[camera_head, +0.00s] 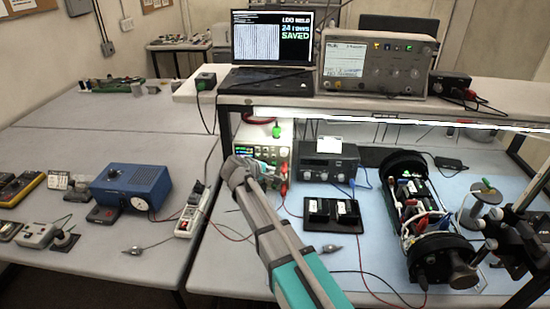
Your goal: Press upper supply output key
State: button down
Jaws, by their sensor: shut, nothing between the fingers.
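The bench supply (284,153) is a pale box with small lit green displays, under the shelf at the middle of the head view. A green round piece sits on its top, and red leads come from its right side. My gripper (262,168) is at the end of my grey and teal arm, close in front of the supply's face. It is shut, with nothing seen in it. It and my arm hide the lower left of the front, so the output key cannot be made out. I cannot tell whether the fingers touch the panel.
A dark instrument (328,164) stands just right of the supply. The shelf (290,101) above carries a laptop (272,45) and a beige instrument (377,62). A black tray (332,215), loose leads and an open cylinder (432,215) lie to the right. A power strip (188,215) is left.

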aim_at(278, 160)
jog(key=shift+w+d, duration=0.1)
jog(key=shift+w, duration=2.3)
jog(key=shift+w, duration=0.15)
jog(key=shift+w, duration=0.3)
jog(key=shift+w, duration=0.35)
dwell(0.6)
jog(key=shift+s, duration=0.15)
dwell(0.3)
jog(key=shift+s, duration=0.6)
jog(key=shift+s, duration=0.15)
jog(key=shift+s, duration=2.4)
